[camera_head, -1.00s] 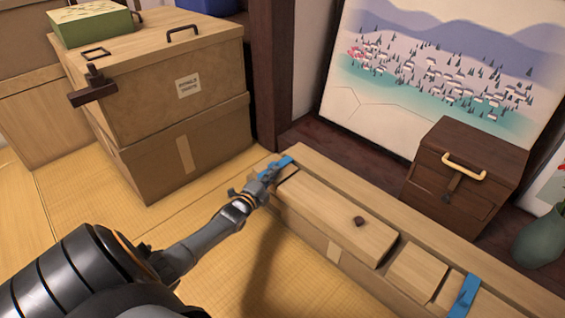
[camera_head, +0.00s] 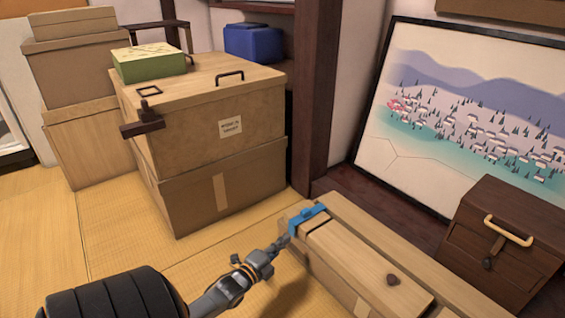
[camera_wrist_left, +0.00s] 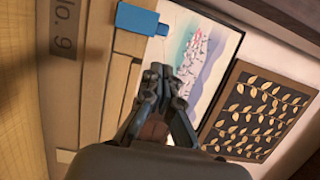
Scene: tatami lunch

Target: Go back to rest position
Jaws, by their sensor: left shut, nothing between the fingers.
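My left gripper (camera_head: 279,244) is at the lower middle of the head view, shut and empty. Whether the tips touch the box I cannot tell. In the left wrist view, my left gripper (camera_wrist_left: 171,78) shows with its fingers together, and the blue clip (camera_wrist_left: 137,19) lies up and left of them. My right gripper is not in view.
Stacked wooden boxes (camera_head: 240,172) stand behind, with a green box (camera_head: 150,62) on top. A dark wooden chest (camera_head: 505,245) stands at right before a framed landscape picture (camera_head: 455,125). A blue container (camera_head: 252,43) is at the back. Tatami floor (camera_head: 120,235) at left is clear.

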